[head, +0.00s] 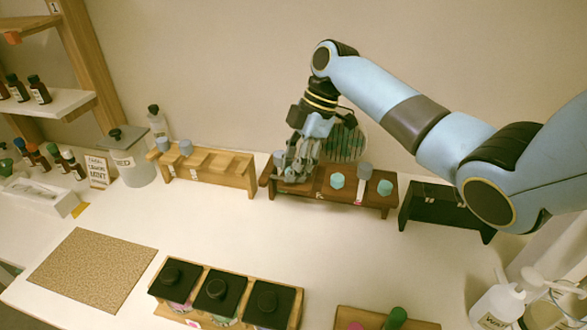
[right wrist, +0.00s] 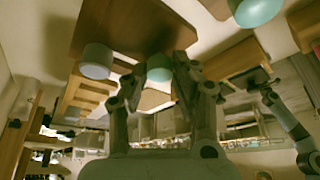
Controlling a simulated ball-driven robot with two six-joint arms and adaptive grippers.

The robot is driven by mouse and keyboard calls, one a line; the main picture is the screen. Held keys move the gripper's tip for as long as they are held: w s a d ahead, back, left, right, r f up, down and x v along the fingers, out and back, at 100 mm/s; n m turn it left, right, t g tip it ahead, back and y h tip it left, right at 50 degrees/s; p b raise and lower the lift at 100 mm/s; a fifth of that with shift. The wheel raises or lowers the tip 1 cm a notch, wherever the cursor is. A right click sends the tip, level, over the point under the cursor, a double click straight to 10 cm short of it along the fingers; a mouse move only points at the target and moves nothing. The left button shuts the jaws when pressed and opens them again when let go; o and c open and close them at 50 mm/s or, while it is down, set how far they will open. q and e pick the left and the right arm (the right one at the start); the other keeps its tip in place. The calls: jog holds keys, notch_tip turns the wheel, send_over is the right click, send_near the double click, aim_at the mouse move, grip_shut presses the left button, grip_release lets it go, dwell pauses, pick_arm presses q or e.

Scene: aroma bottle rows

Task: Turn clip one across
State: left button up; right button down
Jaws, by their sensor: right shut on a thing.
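My right gripper (head: 290,172) is over the left end of the dark wooden rack (head: 314,186). In the right wrist view the fingertips (right wrist: 159,66) close around a small teal-capped piece (right wrist: 160,74), mostly hidden by the fingers in the head view. A pale strip (head: 360,190) lies below the grey cap. I cannot tell which part is clip one. My left gripper cannot be made out.
A light wooden rack (head: 235,178) with two grey caps stands left, a black rack (head: 420,208) right. A ribbed round thing (head: 344,143) stands behind the gripper. Black-lidded jars (head: 217,287) fill a front tray. The table's middle is clear.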

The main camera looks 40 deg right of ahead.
jog(key=shift+n, duration=0.5)
jog(key=c, duration=1.1)
grip_release()
jog(key=shift+o, duration=0.2)
jog(key=v, duration=1.2)
jog(key=shift+w, duration=0.2)
